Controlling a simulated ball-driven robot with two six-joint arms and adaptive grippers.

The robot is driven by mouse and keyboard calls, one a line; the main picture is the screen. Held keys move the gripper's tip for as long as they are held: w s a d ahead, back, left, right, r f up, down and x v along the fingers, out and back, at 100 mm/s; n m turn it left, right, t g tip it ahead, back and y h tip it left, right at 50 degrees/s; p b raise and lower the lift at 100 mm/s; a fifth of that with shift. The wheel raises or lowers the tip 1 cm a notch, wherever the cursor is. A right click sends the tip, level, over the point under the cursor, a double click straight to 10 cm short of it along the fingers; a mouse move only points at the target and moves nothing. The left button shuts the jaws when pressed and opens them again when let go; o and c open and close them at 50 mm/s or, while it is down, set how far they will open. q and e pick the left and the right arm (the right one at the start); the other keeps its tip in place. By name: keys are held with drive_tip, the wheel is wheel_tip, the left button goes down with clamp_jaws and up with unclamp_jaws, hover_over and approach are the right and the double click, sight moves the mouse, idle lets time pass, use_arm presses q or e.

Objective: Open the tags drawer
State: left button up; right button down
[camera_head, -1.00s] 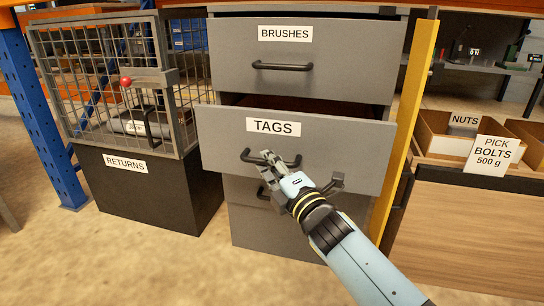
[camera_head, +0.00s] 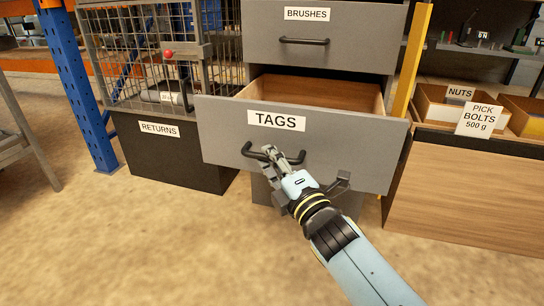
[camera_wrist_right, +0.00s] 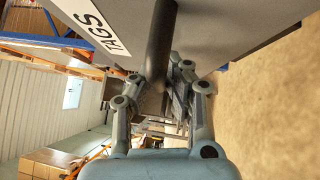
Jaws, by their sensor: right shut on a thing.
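The tags drawer (camera_head: 230,118) is a grey drawer with a white TAGS label, and it stands well out from the cabinet. Its wooden inside (camera_head: 320,95) shows, and the visible part looks empty. My right gripper (camera_head: 272,160) is shut on the drawer's dark bar handle (camera_head: 252,153). In the right wrist view the handle (camera_wrist_right: 160,45) runs between the fingers (camera_wrist_right: 155,90), close to the drawer front. My left gripper is not in view.
The closed brushes drawer (camera_head: 350,45) is above. A black returns bin (camera_head: 190,165) with a wire cage (camera_head: 120,50) stands at the left, near the drawer's left edge. A yellow post (camera_head: 412,60) and a wooden bench (camera_head: 460,195) are at the right. The floor in front is clear.

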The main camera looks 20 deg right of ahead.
drive_tip(key=shift+r, duration=0.15)
drive_tip(key=c, duration=1.6)
unclamp_jaws()
drive_tip(key=v, duration=1.2)
